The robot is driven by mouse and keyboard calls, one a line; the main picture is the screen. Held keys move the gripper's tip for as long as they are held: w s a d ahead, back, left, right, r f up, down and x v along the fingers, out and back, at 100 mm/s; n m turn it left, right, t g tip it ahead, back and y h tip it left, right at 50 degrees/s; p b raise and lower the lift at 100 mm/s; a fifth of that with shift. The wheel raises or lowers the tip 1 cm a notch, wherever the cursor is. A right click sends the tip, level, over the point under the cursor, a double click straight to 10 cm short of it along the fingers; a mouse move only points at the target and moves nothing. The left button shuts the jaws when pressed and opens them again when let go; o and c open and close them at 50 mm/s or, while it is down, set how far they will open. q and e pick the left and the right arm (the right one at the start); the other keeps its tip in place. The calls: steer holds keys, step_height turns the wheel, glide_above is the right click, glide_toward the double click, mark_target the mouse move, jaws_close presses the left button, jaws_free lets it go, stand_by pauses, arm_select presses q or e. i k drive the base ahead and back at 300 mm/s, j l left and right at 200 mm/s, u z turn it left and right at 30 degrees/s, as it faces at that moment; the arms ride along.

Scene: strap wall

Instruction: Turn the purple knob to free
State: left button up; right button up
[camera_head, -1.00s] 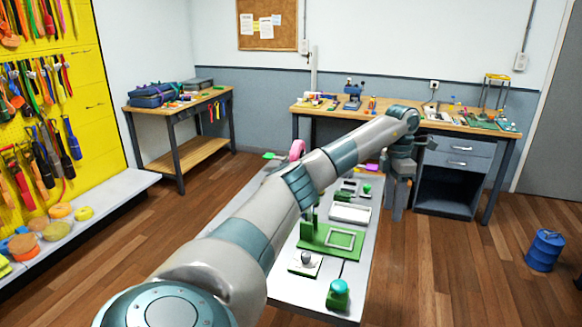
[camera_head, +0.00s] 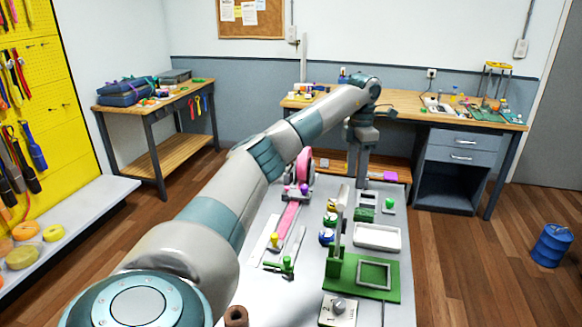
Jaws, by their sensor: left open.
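A small purple round piece (camera_head: 304,188), which looks like the purple knob, sits at the near side of the pink wheel (camera_head: 302,168) on the grey table. Its marking and turn position are too small to read. My left arm reaches across the view from the lower left. My left gripper (camera_head: 361,183) hangs down at the table's far end, right of the purple piece and apart from it. It is open, and I see nothing held in it. My right gripper is not in view.
The narrow grey table (camera_head: 300,285) carries a pink strap (camera_head: 288,216), a green plate (camera_head: 350,268), a white tray (camera_head: 377,238) and several small coloured knobs. A magenta block (camera_head: 390,176) lies near the gripper. Wooden floor right of the table is clear before a blue barrel (camera_head: 552,246).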

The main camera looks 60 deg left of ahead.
mark_target(304, 188)
steer(key=j, duration=1.3)
steer(key=i, duration=0.05)
